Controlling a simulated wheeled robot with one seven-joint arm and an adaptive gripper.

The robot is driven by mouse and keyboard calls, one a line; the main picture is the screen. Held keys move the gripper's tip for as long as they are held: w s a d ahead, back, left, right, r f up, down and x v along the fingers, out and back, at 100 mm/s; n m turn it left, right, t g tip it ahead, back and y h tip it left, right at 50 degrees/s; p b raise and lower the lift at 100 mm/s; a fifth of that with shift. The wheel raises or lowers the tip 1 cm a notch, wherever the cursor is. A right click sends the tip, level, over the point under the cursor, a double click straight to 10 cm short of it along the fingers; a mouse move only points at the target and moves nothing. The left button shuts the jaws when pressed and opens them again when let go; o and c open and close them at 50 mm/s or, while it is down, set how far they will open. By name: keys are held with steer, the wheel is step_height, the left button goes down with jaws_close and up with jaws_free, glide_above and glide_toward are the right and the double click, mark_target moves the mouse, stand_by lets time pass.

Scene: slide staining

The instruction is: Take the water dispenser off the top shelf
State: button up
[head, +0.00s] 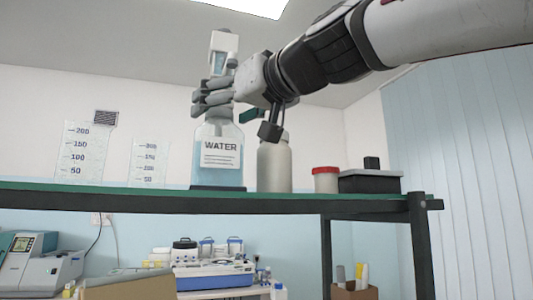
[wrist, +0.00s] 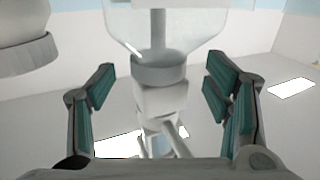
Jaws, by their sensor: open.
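The water dispenser (head: 218,160) is a clear bottle of bluish water with a white label reading "WATER" and a white pump head (head: 224,42). It stands upright on the top shelf (head: 130,197). My gripper (head: 212,98) is at its neck, below the pump head, and its fingers hide part of the neck. In the wrist view the dispenser (wrist: 160,70) appears upside down, its collar and pump head between my two open fingers (wrist: 158,105). Gaps show on both sides, and the fingers look apart from it.
A pale capped bottle (head: 274,167) stands close right of the dispenser, and shows at upper left in the wrist view (wrist: 28,48). Further right are a red-lidded jar (head: 326,180) and a dark box (head: 369,181). Two graduated beakers (head: 83,153) stand left. Shelf space between beakers and dispenser is clear.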

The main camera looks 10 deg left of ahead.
steer(key=shift+w+a, duration=0.3)
steer(key=shift+f, duration=0.1)
steer(key=c, duration=1.3)
steer(key=shift+r, duration=0.2)
steer(key=shift+c, duration=0.2)
steer(key=shift+r, duration=0.1)
